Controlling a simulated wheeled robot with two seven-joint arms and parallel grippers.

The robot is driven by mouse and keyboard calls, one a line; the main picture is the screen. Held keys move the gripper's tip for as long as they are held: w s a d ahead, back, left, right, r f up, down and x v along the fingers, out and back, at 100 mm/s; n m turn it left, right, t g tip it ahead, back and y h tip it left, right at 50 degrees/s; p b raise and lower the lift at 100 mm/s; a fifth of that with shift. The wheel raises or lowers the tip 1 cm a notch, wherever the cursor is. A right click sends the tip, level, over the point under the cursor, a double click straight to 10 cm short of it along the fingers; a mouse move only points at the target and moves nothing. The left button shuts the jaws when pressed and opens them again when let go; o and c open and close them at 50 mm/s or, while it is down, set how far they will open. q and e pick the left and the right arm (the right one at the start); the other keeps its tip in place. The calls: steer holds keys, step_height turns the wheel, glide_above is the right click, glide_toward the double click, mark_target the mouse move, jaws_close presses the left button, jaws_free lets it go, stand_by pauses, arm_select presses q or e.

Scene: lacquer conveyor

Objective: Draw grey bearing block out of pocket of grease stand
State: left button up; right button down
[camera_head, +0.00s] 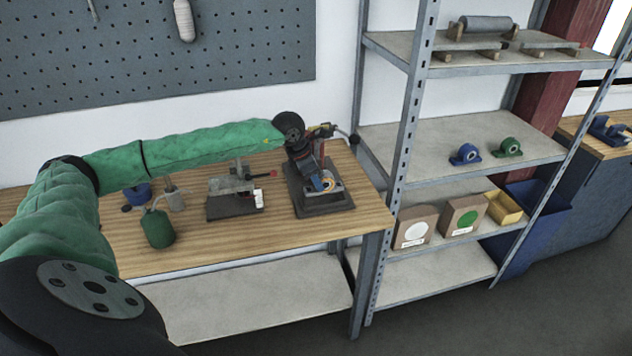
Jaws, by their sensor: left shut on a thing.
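The grease stand (342,204) is a dark base with upright parts on the wooden bench, near its right end. My left arm, in a green sleeve, reaches across the bench from the left. My left gripper (318,178) points down at the stand and is shut on a small piece there, taken as the grey bearing block (327,184). The gripper hides much of the block and the pocket. I cannot tell whether the block is still seated or lifted clear. My right gripper is out of view.
A green oil can (158,228) and a clamp-like fixture (235,184) stand left of the stand. A shelf rack post (402,150) rises close to the bench's right end. Blue (466,154) and green (508,147) bearing blocks sit on the middle shelf. The front bench strip is clear.

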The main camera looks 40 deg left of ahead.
arm_select(q)
steer(key=shift+r, duration=0.3)
steer(key=shift+r, duration=1.35)
